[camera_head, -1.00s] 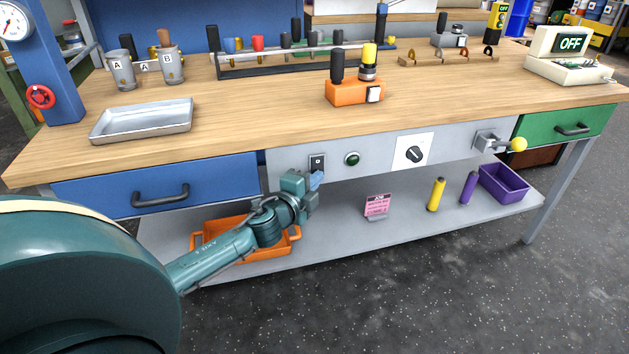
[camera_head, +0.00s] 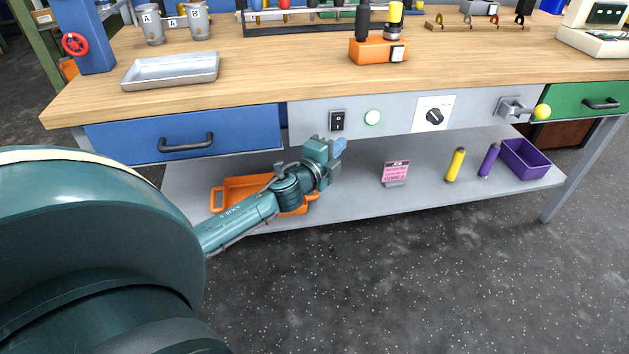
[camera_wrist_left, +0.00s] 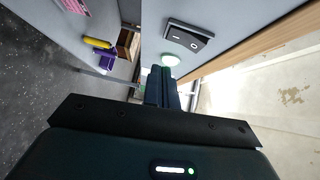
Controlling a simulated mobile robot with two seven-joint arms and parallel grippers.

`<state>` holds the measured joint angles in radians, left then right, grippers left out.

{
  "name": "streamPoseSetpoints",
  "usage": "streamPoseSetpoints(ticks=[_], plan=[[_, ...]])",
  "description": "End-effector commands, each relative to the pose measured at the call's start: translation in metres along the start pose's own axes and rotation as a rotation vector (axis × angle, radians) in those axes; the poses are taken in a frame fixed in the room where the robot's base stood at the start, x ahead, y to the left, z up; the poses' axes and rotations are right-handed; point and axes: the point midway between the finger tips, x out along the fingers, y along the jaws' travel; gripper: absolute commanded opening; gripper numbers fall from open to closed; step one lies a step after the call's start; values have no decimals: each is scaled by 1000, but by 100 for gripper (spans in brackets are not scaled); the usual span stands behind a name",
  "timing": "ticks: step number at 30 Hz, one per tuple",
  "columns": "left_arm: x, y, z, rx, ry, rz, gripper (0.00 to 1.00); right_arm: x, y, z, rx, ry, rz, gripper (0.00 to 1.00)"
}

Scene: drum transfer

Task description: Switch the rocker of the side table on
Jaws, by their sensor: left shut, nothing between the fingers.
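The black rocker (camera_head: 338,121) sits on the grey front panel (camera_head: 388,122) of the table, left of a round green lamp (camera_head: 373,117) that is lit pale green. My left gripper (camera_head: 339,146) is shut and empty, just below and in front of the rocker, apart from it. In the left wrist view the rocker (camera_wrist_left: 187,37) shows its marks, the lamp (camera_wrist_left: 171,60) glows, and the closed fingers (camera_wrist_left: 161,88) point along the panel. My right gripper is in neither view.
A dial (camera_head: 434,116) and a lever with a yellow knob (camera_head: 541,112) are farther right on the panel. A blue drawer (camera_head: 240,131) is at left. The lower shelf holds an orange tray (camera_head: 228,187), a pink card (camera_head: 395,172) and a purple bin (camera_head: 525,157).

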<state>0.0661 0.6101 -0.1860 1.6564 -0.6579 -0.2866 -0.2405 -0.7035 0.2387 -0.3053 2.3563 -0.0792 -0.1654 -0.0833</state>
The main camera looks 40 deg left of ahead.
Motion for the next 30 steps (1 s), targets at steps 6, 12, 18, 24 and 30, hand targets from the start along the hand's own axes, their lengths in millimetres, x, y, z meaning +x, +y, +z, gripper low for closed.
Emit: streamPoseSetpoints(ticks=[6,12,18,24,30], plan=[[-45,8,0,-3,0,5,0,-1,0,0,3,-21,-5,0],[-78,13,1,-1,-1,4,0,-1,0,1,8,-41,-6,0],[-96,15,1,0,0,1,0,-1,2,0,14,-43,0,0],[-99,16,1,1,0,1,0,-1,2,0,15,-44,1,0],[-99,16,1,1,0,0,0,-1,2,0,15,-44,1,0]])
